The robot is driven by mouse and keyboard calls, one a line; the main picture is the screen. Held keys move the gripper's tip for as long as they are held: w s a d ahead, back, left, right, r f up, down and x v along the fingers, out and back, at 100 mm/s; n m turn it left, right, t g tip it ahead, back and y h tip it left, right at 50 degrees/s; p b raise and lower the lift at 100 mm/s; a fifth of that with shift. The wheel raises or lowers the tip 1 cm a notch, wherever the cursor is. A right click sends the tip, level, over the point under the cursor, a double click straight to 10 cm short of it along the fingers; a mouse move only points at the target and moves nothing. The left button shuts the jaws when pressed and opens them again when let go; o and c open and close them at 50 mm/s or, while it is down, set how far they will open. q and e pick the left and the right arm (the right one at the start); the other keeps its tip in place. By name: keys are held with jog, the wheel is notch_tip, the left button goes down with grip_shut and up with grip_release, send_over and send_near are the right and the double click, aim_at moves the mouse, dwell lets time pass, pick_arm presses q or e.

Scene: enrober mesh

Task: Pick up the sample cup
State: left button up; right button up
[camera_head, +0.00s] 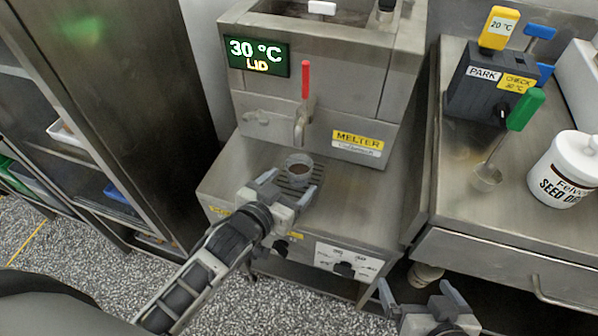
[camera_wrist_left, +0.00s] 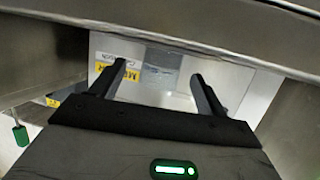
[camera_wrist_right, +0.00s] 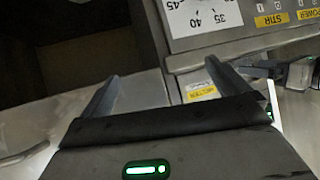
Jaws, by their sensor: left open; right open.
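The sample cup (camera_head: 298,167) is a small, clear-looking round cup with brown contents. It stands upright on the drip grate (camera_head: 293,187) of the melter, below the tap (camera_head: 301,125) with the red handle. My left gripper (camera_head: 289,186) is open at the near side of the cup, its fingertips spread towards the cup's two sides; I cannot tell whether they touch it. In the left wrist view a faint greyish shape (camera_wrist_left: 159,76) shows between the open fingers, probably the cup. My right gripper (camera_head: 416,292) is open and empty, low in front of the gap between melter and right counter.
The melter (camera_head: 340,85) has a lit display (camera_head: 258,56) reading 30 °C LID. On the right counter are a dark PARK block (camera_head: 480,85), a green-handled ladle (camera_head: 522,110) and a white seed jar (camera_head: 566,168). A steel rack (camera_head: 120,60) stands left.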

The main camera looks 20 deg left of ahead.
aim_at(292, 180)
pick_arm(q)
jog(key=shift+x, duration=2.65)
jog(key=shift+a, duration=0.15)
jog(key=c, duration=1.1)
